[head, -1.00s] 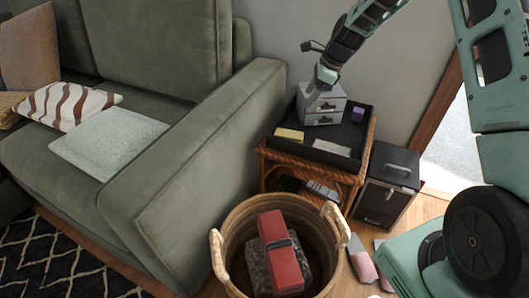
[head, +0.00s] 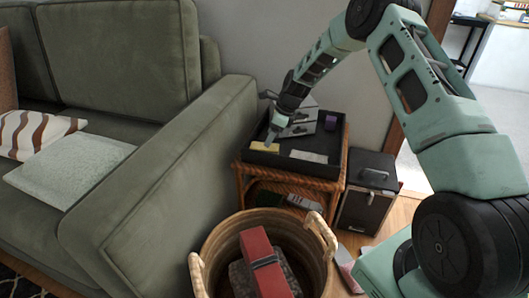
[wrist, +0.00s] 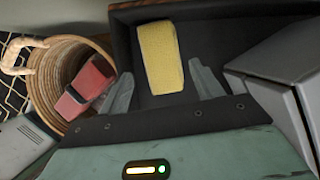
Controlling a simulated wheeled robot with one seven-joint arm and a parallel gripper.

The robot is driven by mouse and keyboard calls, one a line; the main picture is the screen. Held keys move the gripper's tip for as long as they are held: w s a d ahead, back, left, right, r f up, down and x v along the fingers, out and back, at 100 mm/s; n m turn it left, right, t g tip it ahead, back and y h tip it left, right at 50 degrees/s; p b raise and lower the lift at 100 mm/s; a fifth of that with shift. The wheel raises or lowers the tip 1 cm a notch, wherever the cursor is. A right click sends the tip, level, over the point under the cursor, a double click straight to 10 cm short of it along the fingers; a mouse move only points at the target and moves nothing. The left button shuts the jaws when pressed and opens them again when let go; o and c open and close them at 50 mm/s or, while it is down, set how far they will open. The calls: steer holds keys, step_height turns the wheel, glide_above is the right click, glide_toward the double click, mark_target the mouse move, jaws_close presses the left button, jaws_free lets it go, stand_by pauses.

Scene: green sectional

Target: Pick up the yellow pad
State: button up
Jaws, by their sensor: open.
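The yellow pad (head: 265,147) lies in the left part of the black tray (head: 262,160) on the wicker side table. In the wrist view the yellow pad (wrist: 161,57) sits ahead of my gripper, between the lines of its two fingers and slightly beyond their tips. My gripper (wrist: 157,78) is open and empty, with one finger on each side. In the head view my gripper (head: 271,137) hangs just above the tray at the pad's right end. I cannot tell how high the fingertips are above the tray.
A grey drawer box (head: 300,122) stands in the tray close to my gripper, with a purple block (head: 331,122) and a pale pad (head: 309,156) nearby. The green sofa (head: 165,170) is left of the table. A basket (head: 215,245) holding a red object (head: 265,262) stands in front.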

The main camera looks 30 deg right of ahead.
mark_target(265, 149)
steer(key=b+x, duration=0.2)
steer(key=x, duration=0.3)
steer(key=shift+d, duration=0.1)
steer(key=shift+f+p, duration=0.3)
stand_by(0.4)
steer(key=c, duration=0.7)
